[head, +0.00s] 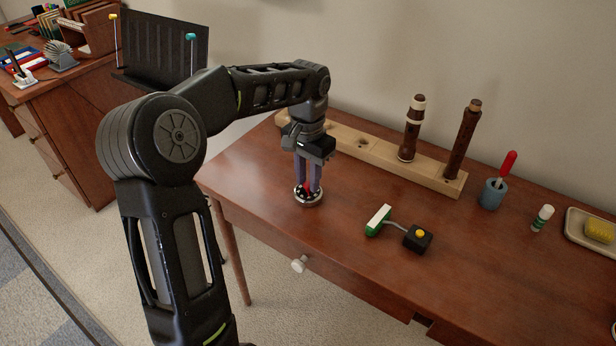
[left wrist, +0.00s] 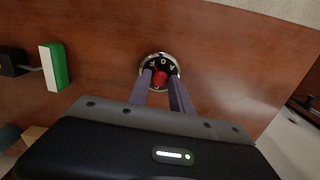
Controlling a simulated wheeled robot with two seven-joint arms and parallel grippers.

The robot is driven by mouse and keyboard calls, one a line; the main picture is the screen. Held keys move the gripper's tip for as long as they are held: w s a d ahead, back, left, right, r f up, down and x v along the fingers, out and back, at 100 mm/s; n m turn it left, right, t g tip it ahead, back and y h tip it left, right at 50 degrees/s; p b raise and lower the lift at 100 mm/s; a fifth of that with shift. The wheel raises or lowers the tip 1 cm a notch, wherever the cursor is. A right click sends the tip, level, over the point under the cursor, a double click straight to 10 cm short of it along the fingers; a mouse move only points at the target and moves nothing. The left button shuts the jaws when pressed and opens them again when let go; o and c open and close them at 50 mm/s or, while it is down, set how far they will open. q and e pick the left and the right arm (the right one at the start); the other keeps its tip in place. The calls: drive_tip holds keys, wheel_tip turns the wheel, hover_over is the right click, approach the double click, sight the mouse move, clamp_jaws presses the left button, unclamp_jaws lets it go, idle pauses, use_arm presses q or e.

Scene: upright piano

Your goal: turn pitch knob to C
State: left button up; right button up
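The pitch knob has a red grip (left wrist: 160,77) in the middle of a round black dial (left wrist: 163,61) with a silver rim and white letters. The dial lies near the left end of the brown table, and its rim also shows in the head view (head: 308,203). My left gripper (head: 309,188) points down over the dial, one finger on each side of the red grip, which fills the space between the fingertips. In the left wrist view the fingers cover part of the dial. I cannot make out which letter the pointer faces. My right gripper is not in view.
A wooden rack (head: 430,172) with dark flute pieces stands along the wall. Right of the dial lie a green and white block (head: 378,220) and a black box with a yellow button (head: 418,238). A blue cup (head: 492,195) holds a red-handled tool. The front drawer has a knob (head: 299,264).

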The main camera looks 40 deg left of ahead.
use_arm(q)
clamp_jaws()
drive_tip(key=shift+n, duration=0.3)
